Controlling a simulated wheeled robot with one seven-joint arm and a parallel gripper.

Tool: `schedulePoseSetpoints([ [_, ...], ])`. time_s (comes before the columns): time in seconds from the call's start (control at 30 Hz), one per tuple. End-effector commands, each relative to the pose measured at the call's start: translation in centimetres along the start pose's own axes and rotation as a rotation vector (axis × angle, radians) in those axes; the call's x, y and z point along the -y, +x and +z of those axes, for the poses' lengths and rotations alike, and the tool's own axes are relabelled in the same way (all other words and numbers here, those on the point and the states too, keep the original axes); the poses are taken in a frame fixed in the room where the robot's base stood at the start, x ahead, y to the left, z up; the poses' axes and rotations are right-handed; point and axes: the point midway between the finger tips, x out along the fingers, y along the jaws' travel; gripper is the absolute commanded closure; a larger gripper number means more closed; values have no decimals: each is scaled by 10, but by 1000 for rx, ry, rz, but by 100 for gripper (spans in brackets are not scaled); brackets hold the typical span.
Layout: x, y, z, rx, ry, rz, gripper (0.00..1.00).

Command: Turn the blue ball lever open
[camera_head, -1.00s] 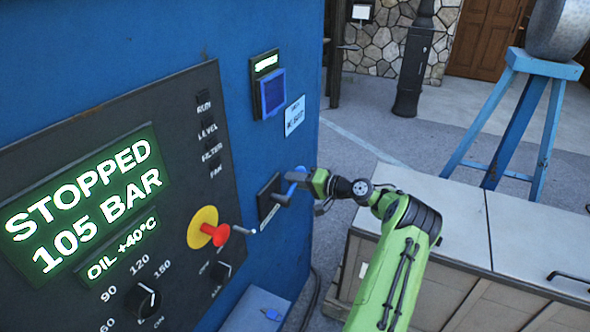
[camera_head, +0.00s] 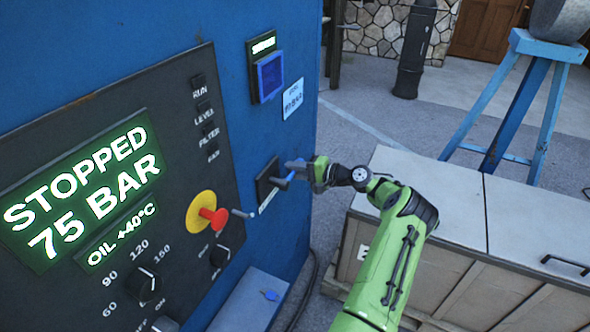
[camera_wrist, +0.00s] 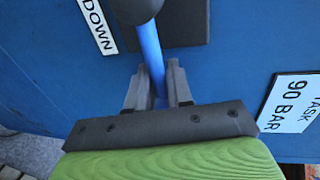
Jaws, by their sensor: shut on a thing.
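The blue ball lever (camera_head: 296,175) sticks out from a dark plate (camera_head: 266,184) on the right part of the blue cabinet front. My gripper (camera_head: 312,172) is at the lever, coming from the right. In the wrist view the lever's blue bar (camera_wrist: 150,55) runs down between my two fingers (camera_wrist: 158,90), which are shut on it. A dark rounded part (camera_wrist: 134,8) covers the bar's upper end there. The display (camera_head: 85,190) reads "STOPPED 75 BAR".
A red knob on a yellow disc (camera_head: 203,212) and black dials (camera_head: 143,284) are left of the lever. A label (camera_wrist: 290,102) reads "TASK 90 BAR". A grey-topped cabinet (camera_head: 440,195) stands under my arm at right. A blue stand (camera_head: 530,100) is behind it.

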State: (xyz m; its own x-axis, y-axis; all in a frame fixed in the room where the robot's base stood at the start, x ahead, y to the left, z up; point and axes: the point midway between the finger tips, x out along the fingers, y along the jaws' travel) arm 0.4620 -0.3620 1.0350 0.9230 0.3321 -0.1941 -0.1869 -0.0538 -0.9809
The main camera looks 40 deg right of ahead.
Motion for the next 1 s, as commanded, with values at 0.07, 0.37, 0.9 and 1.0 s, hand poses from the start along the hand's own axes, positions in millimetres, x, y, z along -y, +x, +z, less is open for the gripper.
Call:
schedulePoseSetpoints([
  [0.07, 1, -1, -3, -9, 2, -3, 100],
  [0.37, 0, -1, -2, -6, 2, -1, 63],
  [0.9, -1, -72, -2, -9, 2, 1, 63],
  [1.0, -1, -101, -2, -10, 2, 0, 63],
])
